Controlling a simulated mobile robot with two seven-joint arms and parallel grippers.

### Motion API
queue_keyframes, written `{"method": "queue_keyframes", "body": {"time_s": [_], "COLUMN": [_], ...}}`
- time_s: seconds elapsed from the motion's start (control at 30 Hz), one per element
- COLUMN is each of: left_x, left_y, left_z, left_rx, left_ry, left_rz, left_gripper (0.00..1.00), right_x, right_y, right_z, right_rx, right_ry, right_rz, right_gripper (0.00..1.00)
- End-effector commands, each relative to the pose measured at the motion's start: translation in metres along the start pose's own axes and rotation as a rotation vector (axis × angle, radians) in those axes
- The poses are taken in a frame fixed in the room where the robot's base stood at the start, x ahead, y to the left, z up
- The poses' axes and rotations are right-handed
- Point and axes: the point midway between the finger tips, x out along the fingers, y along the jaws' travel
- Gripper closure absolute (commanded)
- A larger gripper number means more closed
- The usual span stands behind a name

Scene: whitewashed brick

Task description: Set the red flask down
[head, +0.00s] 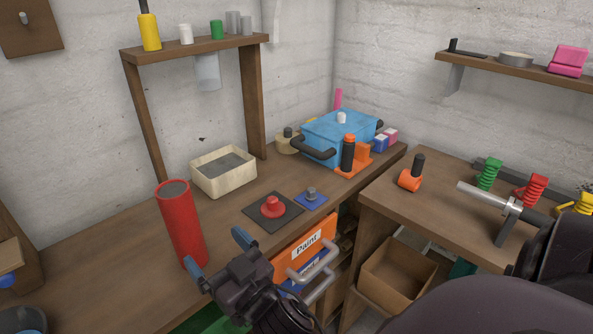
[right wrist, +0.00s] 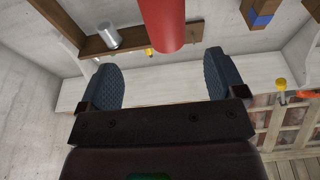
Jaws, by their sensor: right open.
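The red flask (head: 180,225) is a tall red cylinder with a grey top, standing on the wooden bench at the left of the head view. It also shows at the top of the right wrist view (right wrist: 163,22), beyond the fingertips. My right gripper (head: 217,254) is open, with its two blue pads apart, close to the lower right side of the flask. In the right wrist view the gripper (right wrist: 165,77) has nothing between its pads. The flask's base is partly hidden by a finger in the head view. My left gripper is not in view.
A cream box (head: 223,181) stands behind the flask. A dark mat (head: 255,216) with a red knobbed piece (head: 272,206) lies to its right, near a blue toolbox (head: 340,128). An orange paint drawer (head: 318,232) is on the bench front.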

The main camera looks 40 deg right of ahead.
Motion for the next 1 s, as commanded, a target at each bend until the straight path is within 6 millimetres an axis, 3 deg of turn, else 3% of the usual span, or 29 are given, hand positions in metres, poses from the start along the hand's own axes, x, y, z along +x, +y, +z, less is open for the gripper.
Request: {"method": "queue_keyframes", "body": {"time_s": [0.13, 0.2, 0.3, 0.4, 0.5, 0.6, 1.0], "left_x": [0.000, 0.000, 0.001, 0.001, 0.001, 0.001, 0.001], "left_y": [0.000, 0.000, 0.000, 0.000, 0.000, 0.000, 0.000], "left_z": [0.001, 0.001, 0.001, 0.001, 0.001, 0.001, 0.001], "left_rx": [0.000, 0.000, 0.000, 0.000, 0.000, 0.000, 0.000], "left_ry": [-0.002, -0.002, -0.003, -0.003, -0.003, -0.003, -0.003], "left_rz": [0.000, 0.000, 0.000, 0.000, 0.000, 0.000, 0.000], "left_gripper": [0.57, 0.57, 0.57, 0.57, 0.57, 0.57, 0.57], "right_x": [-0.042, -0.073, -0.120, -0.164, -0.195, -0.211, -0.213], "right_y": [0.026, 0.041, 0.059, 0.073, 0.082, 0.086, 0.086], "right_z": [0.079, 0.119, 0.167, 0.201, 0.220, 0.229, 0.230], "right_rx": [-0.037, -0.052, -0.071, -0.080, -0.084, -0.082, -0.083], "right_ry": [-0.238, -0.372, -0.548, -0.688, -0.779, -0.824, -0.832], "right_rz": [0.021, 0.026, 0.024, 0.015, 0.005, -0.001, -0.003], "right_gripper": [0.11, 0.11, 0.11, 0.11, 0.11, 0.11, 0.11]}}
